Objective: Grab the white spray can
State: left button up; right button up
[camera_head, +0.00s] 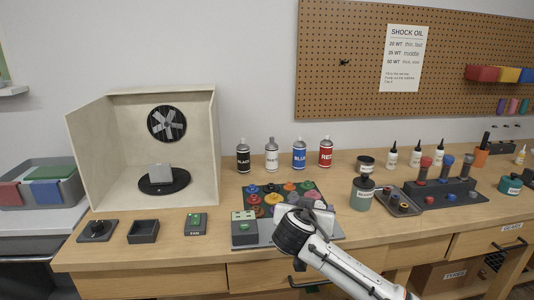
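The white spray can (272,156) stands upright on the wooden workbench, in a row between the black can (243,157) and the blue can (299,154). A red can (325,152) ends the row on the right. My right arm comes in from the lower right, and its gripper (318,211) is over the front of the tray of coloured pots, to the right of and nearer than the white can, apart from it. Its fingers are too small and partly hidden, so I cannot tell if they are open. My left gripper is not in view.
A tray of coloured pots (263,192) lies in front of the cans. A spray booth (210,150) with a fan and turntable stands left. A green jar (362,195) and a bottle rack (440,193) are to the right. Bare bench shows between the booth and cans.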

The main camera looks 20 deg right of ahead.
aim_at(271, 149)
jog(key=i, duration=1.4)
jog(key=u, duration=0.1)
